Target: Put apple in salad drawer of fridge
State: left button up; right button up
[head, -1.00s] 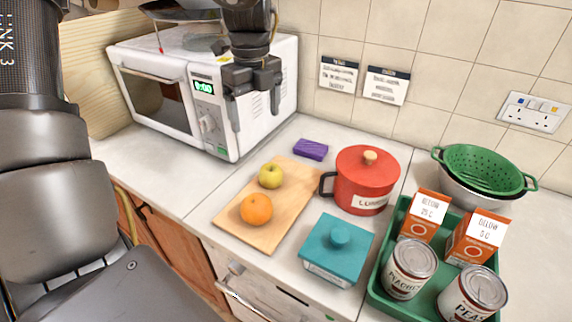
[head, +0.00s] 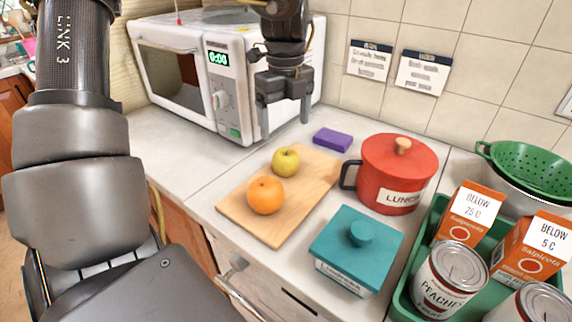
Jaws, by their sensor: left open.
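A yellow-green apple (head: 286,161) sits on a wooden cutting board (head: 279,228) on the counter, just behind an orange (head: 265,196). My left gripper (head: 284,131) points down above and behind the board, in front of the microwave. It is open and empty, apart from the apple. Neither the fridge nor its salad drawer can be made out in this view. My right gripper is not in view.
A white microwave (head: 176,75) stands behind the gripper. A red pot (head: 392,174), a teal lidded box (head: 356,247) and a purple sponge (head: 333,139) are near the board. A green tray (head: 405,285) holds cans and cartons at the right. Counter left of the board is clear.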

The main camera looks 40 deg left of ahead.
aim_at(284, 151)
pick_arm(q)
jog(key=shift+f, duration=2.8)
jog(key=f, duration=0.2)
jog(key=f+p, duration=0.1)
jog(key=f, duration=0.2)
jog(key=shift+w+a, duration=0.1)
jog(key=shift+a, duration=0.1)
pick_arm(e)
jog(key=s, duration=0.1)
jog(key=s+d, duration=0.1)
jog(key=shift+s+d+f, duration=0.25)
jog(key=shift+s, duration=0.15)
